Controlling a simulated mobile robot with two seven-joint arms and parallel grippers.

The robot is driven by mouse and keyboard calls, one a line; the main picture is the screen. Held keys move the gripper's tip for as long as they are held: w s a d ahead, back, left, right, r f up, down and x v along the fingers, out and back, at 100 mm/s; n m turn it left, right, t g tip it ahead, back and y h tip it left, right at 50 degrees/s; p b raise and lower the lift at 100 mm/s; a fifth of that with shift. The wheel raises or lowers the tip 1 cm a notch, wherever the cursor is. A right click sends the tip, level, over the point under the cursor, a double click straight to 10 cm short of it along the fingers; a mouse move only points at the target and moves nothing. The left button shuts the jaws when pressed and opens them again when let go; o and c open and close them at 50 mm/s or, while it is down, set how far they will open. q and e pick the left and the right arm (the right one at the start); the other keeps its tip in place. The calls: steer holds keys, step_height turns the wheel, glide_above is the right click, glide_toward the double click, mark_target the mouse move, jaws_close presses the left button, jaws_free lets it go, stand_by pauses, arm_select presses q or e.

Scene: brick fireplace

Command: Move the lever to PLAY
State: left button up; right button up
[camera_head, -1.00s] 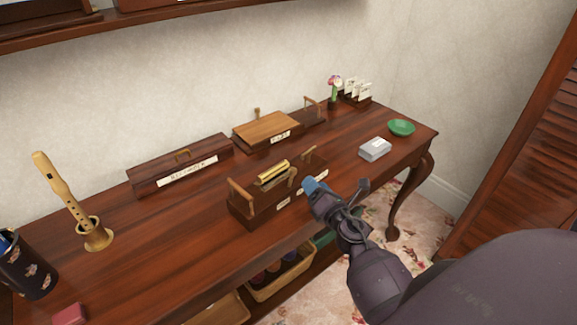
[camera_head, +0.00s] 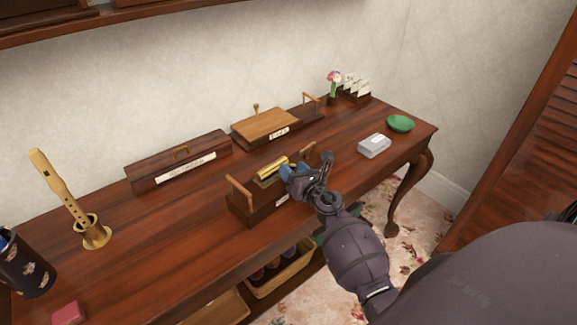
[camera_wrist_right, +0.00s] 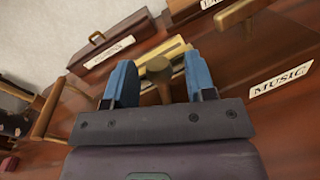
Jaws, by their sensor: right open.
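A dark wooden music box (camera_head: 240,206) stands on the table with a brass roll on top and an upright wooden handle at each end. In the wrist view its front bears a label (camera_wrist_right: 280,79) reading MUSIC. My right gripper (camera_head: 290,173) is over the box's front top edge. In the wrist view its two blue fingers (camera_wrist_right: 158,82) are apart. A round wooden knob (camera_wrist_right: 158,66) on a short post, apparently the lever, shows between them; contact cannot be told. No PLAY mark is readable. My left gripper is not in view.
Behind stand a long labelled case (camera_head: 180,162) and a wooden-lidded box (camera_head: 266,124). A grey box (camera_head: 375,146) and a green bowl (camera_head: 401,123) are to the right. A recorder (camera_head: 62,190) stands at left.

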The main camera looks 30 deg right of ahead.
steer(key=shift+w, duration=1.25)
steer(key=c, duration=0.9)
steer(key=shift+d+r+m+p, duration=0.2)
steer(key=shift+m+p, duration=0.1)
steer(key=shift+p, duration=0.1)
steer(key=shift+d+f+m+p, duration=0.15)
steer(key=shift+f+m+p, duration=0.2)
steer(key=shift+m, duration=0.15)
steer(key=o, duration=0.9)
